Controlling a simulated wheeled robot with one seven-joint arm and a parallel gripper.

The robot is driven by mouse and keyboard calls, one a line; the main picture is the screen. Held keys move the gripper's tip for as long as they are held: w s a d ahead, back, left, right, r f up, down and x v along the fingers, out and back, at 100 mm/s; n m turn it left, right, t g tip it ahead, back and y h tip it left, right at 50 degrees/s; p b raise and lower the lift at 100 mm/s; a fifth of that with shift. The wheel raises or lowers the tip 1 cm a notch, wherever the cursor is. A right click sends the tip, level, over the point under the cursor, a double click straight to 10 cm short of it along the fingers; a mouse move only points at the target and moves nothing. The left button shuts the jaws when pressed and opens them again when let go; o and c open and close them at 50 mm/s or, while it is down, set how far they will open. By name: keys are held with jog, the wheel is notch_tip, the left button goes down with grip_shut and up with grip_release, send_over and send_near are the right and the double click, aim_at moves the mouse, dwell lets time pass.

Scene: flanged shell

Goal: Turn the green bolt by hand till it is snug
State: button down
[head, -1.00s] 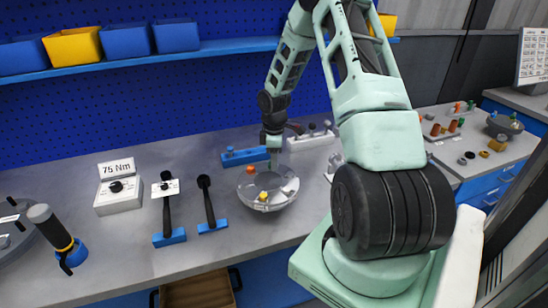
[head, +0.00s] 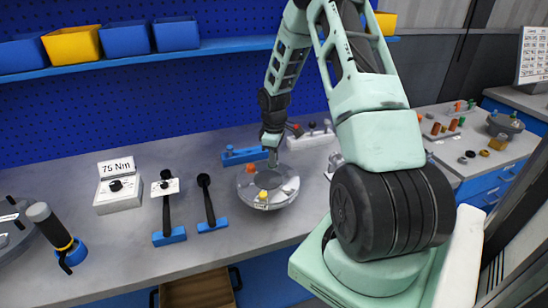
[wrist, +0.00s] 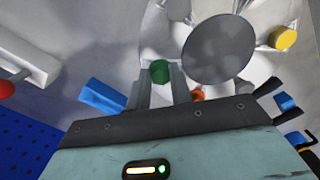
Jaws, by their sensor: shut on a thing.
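The green bolt (wrist: 159,71) shows in the wrist view between the two fingertips of my gripper (wrist: 161,80). My gripper is shut on it. In the head view my gripper (head: 272,157) points down at the far side of the grey flanged shell (head: 252,199), and I cannot make out the green bolt there. The shell's flange also shows in the wrist view, with a round grey disc (wrist: 213,48) next to the bolt. I cannot tell whether the bolt's head touches the flange.
A yellow bolt (head: 263,194) and an orange bolt (head: 250,169) stand on the shell. Two black-handled tools (head: 207,200) stand left of it, beside a box marked 75 Nm (head: 118,194). A blue block (head: 244,156) lies behind. The bench front is clear.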

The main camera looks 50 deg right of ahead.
jog(key=m, duration=0.4)
jog(key=shift+m+b, duration=0.3)
jog(key=shift+b, duration=0.05)
jog(key=m, duration=0.4)
jog(key=shift+w+a+r+m+b, duration=0.1)
jog(key=shift+a+m+b, duration=0.05)
jog(key=shift+m+b, duration=0.15)
jog(key=m, duration=0.4)
jog(key=shift+w+a, duration=0.1)
jog(key=shift+m, duration=2.1)
jog(key=shift+w, duration=0.1)
jog(key=c, duration=1.4)
grip_release()
jog(key=shift+c, duration=0.2)
jog(key=shift+o, duration=1)
